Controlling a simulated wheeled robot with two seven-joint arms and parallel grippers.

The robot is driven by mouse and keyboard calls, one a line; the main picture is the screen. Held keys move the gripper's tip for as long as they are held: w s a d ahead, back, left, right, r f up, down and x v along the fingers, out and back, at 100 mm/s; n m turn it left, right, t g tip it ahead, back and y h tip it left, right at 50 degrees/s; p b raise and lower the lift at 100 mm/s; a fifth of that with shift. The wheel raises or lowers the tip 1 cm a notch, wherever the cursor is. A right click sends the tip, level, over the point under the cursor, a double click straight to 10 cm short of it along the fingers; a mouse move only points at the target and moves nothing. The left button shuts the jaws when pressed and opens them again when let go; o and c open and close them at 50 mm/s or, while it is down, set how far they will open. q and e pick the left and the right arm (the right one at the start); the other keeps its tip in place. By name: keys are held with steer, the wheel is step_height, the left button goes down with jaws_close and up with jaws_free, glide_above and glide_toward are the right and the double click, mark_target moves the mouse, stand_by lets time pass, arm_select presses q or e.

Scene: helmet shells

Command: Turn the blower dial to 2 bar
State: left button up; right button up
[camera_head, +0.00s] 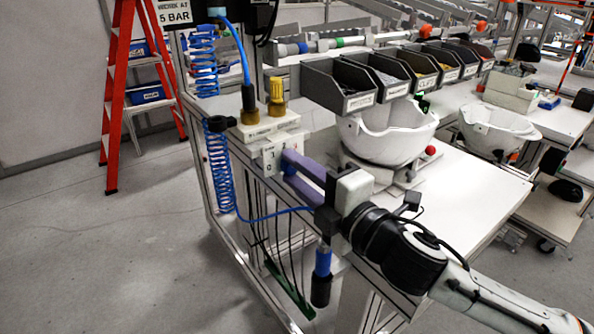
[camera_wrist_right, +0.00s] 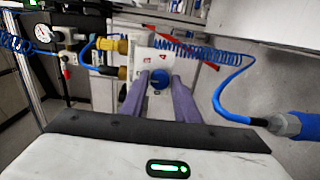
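The blower dial is a small round blue knob (camera_wrist_right: 160,79) on the face of a white box (camera_wrist_right: 155,57) in the right wrist view. Its blue side also shows in the camera_head view (camera_head: 290,168), partly behind a finger. Small marks sit on the box around the dial; I cannot read the dial's setting. My right gripper (camera_wrist_right: 159,84) has its two purple fingers on either side of the dial, with small gaps showing between them and it. It also shows in the camera_head view (camera_head: 289,163), reaching in from the right. My left gripper is not in view.
A blue-handled air nozzle (camera_head: 322,272) hangs below my right gripper on a coiled blue hose (camera_head: 218,165). A white helmet shell (camera_head: 388,135) stands on the bench behind, below grey bins (camera_head: 340,88). A pressure gauge (camera_wrist_right: 42,32) and brass fittings are beside the box. A red ladder (camera_head: 118,90) stands left.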

steer(key=shift+o, duration=1.2)
steer(key=b+v, duration=0.1)
steer(key=v, duration=0.9)
steer(key=shift+s+b, duration=0.15)
steer(key=shift+b, duration=0.2)
steer(key=shift+f, duration=0.1)
